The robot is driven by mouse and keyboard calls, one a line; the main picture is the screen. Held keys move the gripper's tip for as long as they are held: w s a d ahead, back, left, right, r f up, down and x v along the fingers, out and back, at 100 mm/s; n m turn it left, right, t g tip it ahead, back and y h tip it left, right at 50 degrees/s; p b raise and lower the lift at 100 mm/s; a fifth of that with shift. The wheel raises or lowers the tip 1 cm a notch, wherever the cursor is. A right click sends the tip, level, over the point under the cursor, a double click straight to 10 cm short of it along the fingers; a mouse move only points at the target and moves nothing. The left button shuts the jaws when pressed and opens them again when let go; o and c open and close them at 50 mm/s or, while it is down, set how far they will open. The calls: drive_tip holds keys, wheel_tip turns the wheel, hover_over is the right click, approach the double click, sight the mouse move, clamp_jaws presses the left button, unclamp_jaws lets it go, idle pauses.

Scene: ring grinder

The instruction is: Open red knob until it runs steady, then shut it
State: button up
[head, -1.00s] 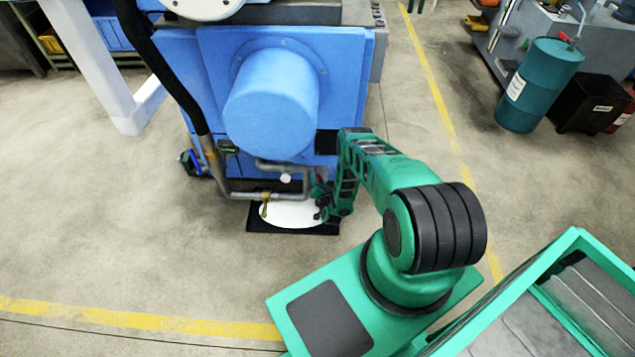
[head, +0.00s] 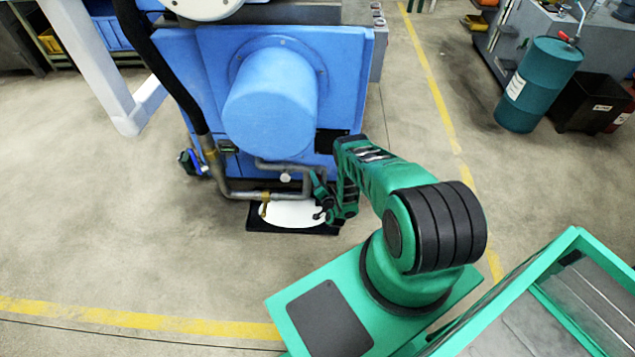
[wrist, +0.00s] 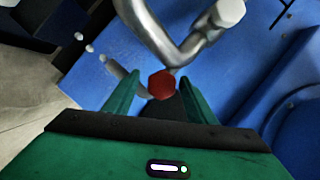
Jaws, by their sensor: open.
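The red knob (wrist: 162,85) shows in the wrist view as a small red faceted cap by the grey pipe (wrist: 165,38). My gripper (wrist: 155,88) is open, with one green finger on each side of the knob in that view. I cannot tell whether either finger touches it. In the head view my gripper (head: 320,202) is beside the pipework at the front foot of the blue machine (head: 340,75). The red knob cannot be made out in the head view.
A white round surface (head: 290,213) on a black mat (head: 262,226) lies below the pipes. A black hose (head: 165,65) runs down the machine's left side. A teal drum (head: 540,85) and black bin (head: 588,103) stand far right. The floor at left is clear.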

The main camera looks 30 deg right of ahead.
drive_tip(key=shift+a, duration=0.1)
drive_tip(key=v, duration=1)
drive_tip(key=shift+s, duration=0.35)
drive_tip(key=w+d+n, duration=0.1)
drive_tip(key=w, duration=0.2)
drive_tip(key=w+d+f+n+g, duration=0.1)
drive_tip(key=w, duration=0.3)
drive_tip(key=w+d+f+n+h, duration=0.1)
drive_tip(key=w, duration=0.3)
drive_tip(key=shift+g, duration=0.4)
drive_tip(key=c, duration=1)
